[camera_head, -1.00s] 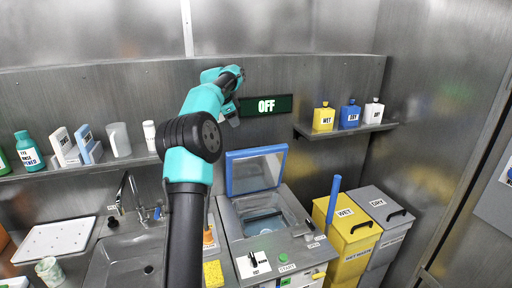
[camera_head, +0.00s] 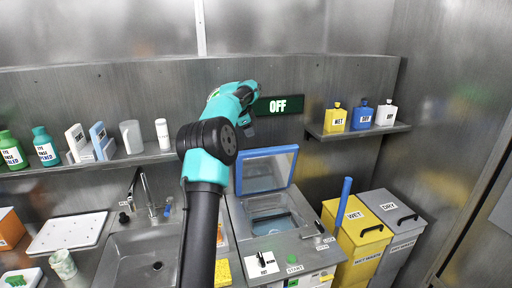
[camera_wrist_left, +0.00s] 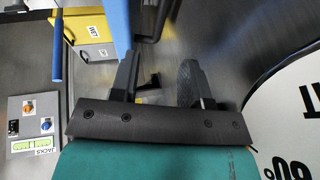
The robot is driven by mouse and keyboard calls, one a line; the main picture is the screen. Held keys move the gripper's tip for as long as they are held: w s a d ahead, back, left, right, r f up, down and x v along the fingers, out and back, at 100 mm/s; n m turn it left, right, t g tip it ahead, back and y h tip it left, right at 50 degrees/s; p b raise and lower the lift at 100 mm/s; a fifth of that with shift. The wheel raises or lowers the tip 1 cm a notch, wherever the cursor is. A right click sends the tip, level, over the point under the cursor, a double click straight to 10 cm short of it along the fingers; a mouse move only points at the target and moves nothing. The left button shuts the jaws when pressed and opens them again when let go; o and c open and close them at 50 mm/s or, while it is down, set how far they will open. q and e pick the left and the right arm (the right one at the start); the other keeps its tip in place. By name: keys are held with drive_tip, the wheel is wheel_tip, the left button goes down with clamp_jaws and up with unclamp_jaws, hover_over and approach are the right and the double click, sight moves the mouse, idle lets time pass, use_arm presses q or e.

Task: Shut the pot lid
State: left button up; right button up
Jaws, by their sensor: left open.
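The pot (camera_head: 233,218) is a metal box with an open top and a basin inside, right of the sink. Its blue-framed lid (camera_head: 268,153) stands raised at the back edge, leaning toward the wall. My left gripper (camera_head: 249,126) is up near the wall, above and left of the lid's top edge, partly hidden by its own wrist. In the left wrist view the two dark fingers (camera_wrist_left: 158,75) are apart with nothing held between them. A blue bar, apparently the lid's frame (camera_wrist_left: 117,25), lies close beside one finger; contact cannot be told. My right gripper is not in view.
A shelf with bottles (camera_head: 365,118) and a lit OFF sign (camera_head: 278,105) are on the wall nearby. Yellow (camera_head: 352,232) and grey (camera_head: 400,222) bins stand right of the pot, with a blue rod (camera_head: 344,200) sticking up. A switch panel (camera_head: 262,264) is in front.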

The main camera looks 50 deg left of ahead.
use_arm(q)
drive_tip(key=x, duration=1)
drive_tip(key=shift+w+f, duration=0.2)
drive_tip(key=shift+f, duration=0.1)
drive_tip(key=shift+c, duration=0.4)
clamp_jaws()
